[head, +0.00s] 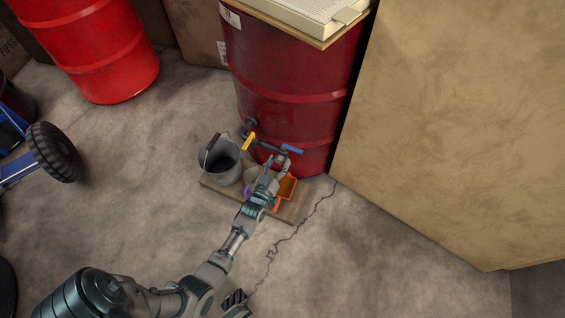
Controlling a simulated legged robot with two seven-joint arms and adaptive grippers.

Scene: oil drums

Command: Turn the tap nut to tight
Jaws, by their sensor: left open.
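A tap juts from the lower side of a dark red drum (290,72). Its dark pipe (268,147) runs between a yellow handle (249,142) and a blue handle (291,148). I cannot make out the tap nut clearly at this size. My left gripper (280,166) is open at the pipe's right end, just below the blue handle. I cannot tell whether it touches the tap. My arm hides part of what lies below. My right gripper is not in view.
A grey bucket (221,164) and an orange scoop (286,188) are on a wooden board (222,192) under the tap. A large tan box (440,130) stands close on the right. A bright red drum (95,50) and a wheeled blue frame (15,172) are left. Floor between is clear.

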